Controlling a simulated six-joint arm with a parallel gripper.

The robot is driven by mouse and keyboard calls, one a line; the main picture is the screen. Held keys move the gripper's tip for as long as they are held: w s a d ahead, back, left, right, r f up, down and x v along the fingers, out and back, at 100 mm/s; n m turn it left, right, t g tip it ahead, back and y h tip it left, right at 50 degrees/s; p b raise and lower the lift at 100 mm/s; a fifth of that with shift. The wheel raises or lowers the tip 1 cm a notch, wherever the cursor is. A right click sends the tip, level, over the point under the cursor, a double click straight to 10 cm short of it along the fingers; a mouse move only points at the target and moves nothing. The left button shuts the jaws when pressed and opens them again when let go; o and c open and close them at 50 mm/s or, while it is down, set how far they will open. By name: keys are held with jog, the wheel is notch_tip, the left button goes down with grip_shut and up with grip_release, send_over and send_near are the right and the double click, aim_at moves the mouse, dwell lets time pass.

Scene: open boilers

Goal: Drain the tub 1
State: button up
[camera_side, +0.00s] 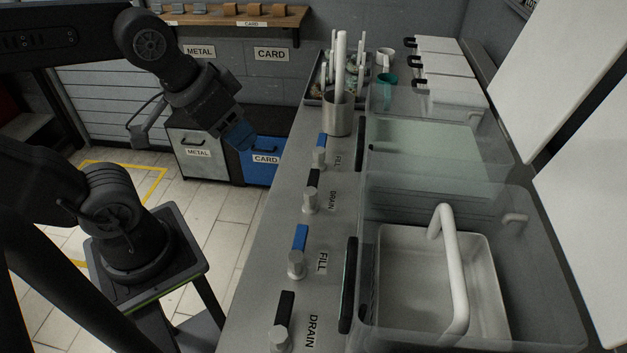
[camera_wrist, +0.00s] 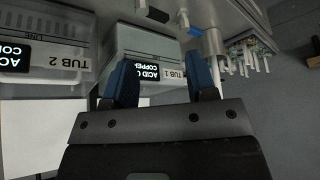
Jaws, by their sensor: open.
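Tub 1 (camera_wrist: 150,45) shows in the wrist view with an upside-down "TUB 1" label. In the side view, it appears to be the far clear tub (camera_side: 425,150), which has a pale green surface inside. In front of it on the bench are a black DRAIN handle (camera_side: 312,181) on a silver knob and a blue FILL handle (camera_side: 321,144). My gripper (camera_side: 238,136) is open and empty, left of the bench edge and apart from the handles. Its two blue fingers (camera_wrist: 162,82) stand apart in the wrist view.
The near tub (camera_side: 500,285) holds a white basket with a raised handle; its FILL (camera_side: 299,240) and DRAIN (camera_side: 284,312) handles are in front. A metal cup (camera_side: 337,116) of white rods and a tool tray (camera_side: 316,88) stand farther back. METAL and CARD bins (camera_side: 262,152) stand beyond my gripper.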

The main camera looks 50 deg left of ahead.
jog(key=shift+c, duration=0.5)
jog(key=m+g, duration=0.6)
jog(key=m, duration=2.1)
send_over(313, 176)
notch_tip(313, 176, down, 3)
notch_tip(313, 176, down, 13)
jog(key=shift+f, duration=0.1)
jog(key=shift+c, duration=0.2)
grip_shut()
